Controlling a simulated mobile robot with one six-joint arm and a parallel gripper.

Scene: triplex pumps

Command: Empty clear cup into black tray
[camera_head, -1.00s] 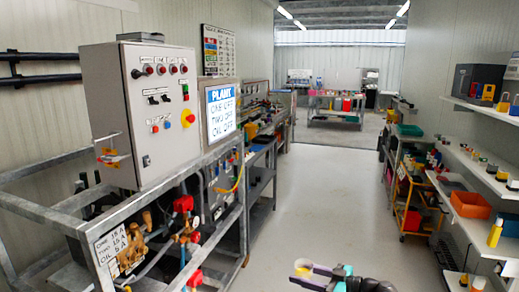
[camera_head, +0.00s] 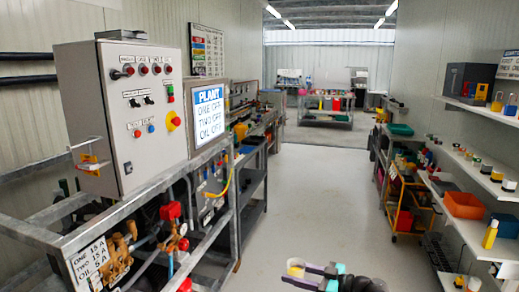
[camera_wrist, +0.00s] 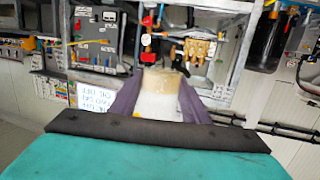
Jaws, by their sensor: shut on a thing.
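My gripper (camera_head: 304,277) shows at the bottom middle of the head view, stretched out over the aisle floor. Its dark jaws are shut on the clear cup (camera_head: 296,266), which holds something yellowish. In the wrist view, the cup (camera_wrist: 160,92) sits between the two purple-grey fingers (camera_wrist: 158,100), with a tan band near its far end and a pale, cloudy body. The amount inside is hard to tell. I cannot pick out a black tray with certainty in either view.
A metal pump frame with a grey control box (camera_head: 120,110) and a PLANT sign (camera_head: 210,115) lines the left. White shelves (camera_head: 470,170) with bottles, jars and an orange bin (camera_head: 464,205) line the right, beside a yellow trolley (camera_head: 402,215). The aisle floor (camera_head: 310,190) between is clear.

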